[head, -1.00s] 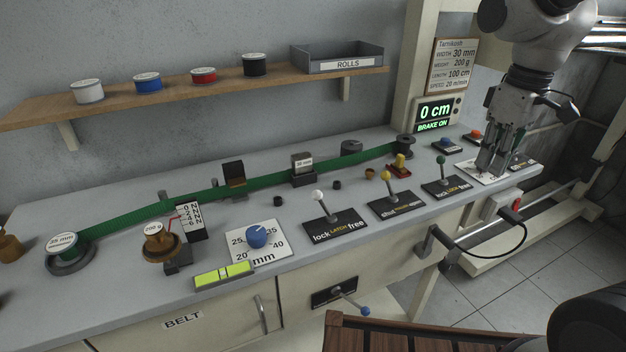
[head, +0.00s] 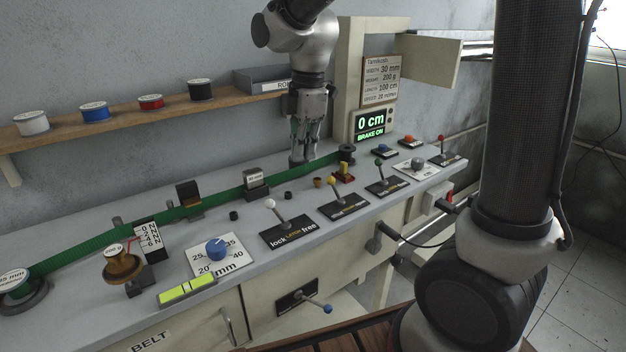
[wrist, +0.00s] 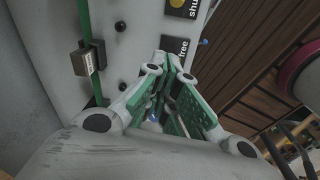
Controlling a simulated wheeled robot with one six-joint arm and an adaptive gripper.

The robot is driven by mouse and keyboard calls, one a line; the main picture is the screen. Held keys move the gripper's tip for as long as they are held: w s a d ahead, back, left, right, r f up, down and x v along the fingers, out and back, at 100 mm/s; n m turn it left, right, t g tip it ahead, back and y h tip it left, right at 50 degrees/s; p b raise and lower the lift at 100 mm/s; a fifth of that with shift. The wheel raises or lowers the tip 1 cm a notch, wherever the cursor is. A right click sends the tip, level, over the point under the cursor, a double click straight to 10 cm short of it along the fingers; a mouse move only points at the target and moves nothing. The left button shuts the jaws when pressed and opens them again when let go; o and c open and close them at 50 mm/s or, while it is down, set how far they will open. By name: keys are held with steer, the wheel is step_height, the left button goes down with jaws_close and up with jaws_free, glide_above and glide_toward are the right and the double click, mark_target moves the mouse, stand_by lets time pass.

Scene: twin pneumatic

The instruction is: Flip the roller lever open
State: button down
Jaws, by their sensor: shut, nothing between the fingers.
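The yellow-knobbed lever (head: 335,188) stands on a black plate (head: 357,209) in the row of levers at the bench's front; it leans to the left. In the wrist view its plate (wrist: 174,12) reads "shut" beside a yellow round shape; the rest of its label is too small or cut off. My gripper (head: 303,160) is shut and empty, pointing down. In the head view it overlaps the green belt, above and left of the yellow lever, apart from it. In the wrist view its green-padded fingers (wrist: 171,62) are together.
A white-knobbed lever (head: 278,216) is left of the yellow one, a green-knobbed lever (head: 384,174) right of it. The green belt (head: 225,190) runs behind. A brown part with a yellow top (head: 343,171) stands close by. The display (head: 371,123) reads "0 cm, BRAKE ON".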

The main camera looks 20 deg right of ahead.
mark_target(335, 188)
steer(key=f, duration=0.9)
steer(key=shift+w+a+f, duration=0.15)
steer(key=shift+a+f, duration=0.05)
steer(key=shift+f, duration=0.05)
steer(key=d, duration=0.2)
steer(key=shift+w+d+r, duration=0.15)
steer(key=shift+w+d, duration=0.1)
steer(key=shift+d, duration=0.15)
steer(key=shift+d+r, duration=0.15)
steer(key=shift+d, duration=0.3)
steer(key=shift+w+d+r, duration=0.1)
steer(key=shift+d+r+y, duration=0.15)
steer(key=shift+d+y, duration=0.05)
steer(key=shift+y, duration=0.2)
